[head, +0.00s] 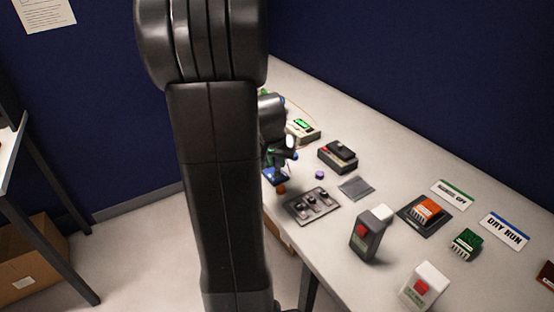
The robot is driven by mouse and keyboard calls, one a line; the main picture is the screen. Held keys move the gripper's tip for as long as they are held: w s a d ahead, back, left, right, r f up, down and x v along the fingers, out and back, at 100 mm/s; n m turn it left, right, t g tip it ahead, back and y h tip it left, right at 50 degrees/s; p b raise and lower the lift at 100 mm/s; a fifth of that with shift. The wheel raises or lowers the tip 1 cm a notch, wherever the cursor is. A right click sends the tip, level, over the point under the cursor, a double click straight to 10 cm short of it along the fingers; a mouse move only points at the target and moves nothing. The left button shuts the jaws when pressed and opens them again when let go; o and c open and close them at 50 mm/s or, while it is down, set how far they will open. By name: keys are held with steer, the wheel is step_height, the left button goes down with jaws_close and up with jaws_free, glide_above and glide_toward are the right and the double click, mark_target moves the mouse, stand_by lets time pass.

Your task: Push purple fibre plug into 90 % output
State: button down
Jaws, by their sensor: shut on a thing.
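My gripper (284,156) is partly hidden behind my dark arm, low over the left edge of the bench. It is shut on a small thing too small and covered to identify. A blue piece (274,176) shows just below it, with a small orange-brown piece (281,188) beneath. A small purple round piece (320,175) sits on the bench to the right, apart from the gripper. I cannot tell whether it is the plug or a cap. I cannot make out the 90 % output.
A grey panel with black knobs (311,204) lies in front of the gripper. A black box (338,156), a meter with a green display (303,131), a grey pad (356,188) and a handheld device with a red button (368,236) stand nearby. Blue walls bound the bench.

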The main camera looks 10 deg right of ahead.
steer(key=shift+f+b, duration=0.35)
steer(key=shift+f, duration=0.1)
steer(key=c, duration=1.3)
jaws_free()
steer(key=v, duration=1.4)
steer(key=shift+p, duration=0.3)
steer(key=shift+f, duration=0.15)
steer(key=x, duration=1.2)
steer(key=shift+w+f, duration=0.15)
steer(key=shift+f, duration=0.15)
steer(key=shift+w+d+f, duration=0.15)
steer(key=shift+w+f, duration=0.05)
steer(key=shift+f, duration=0.15)
steer(key=shift+r, duration=0.2)
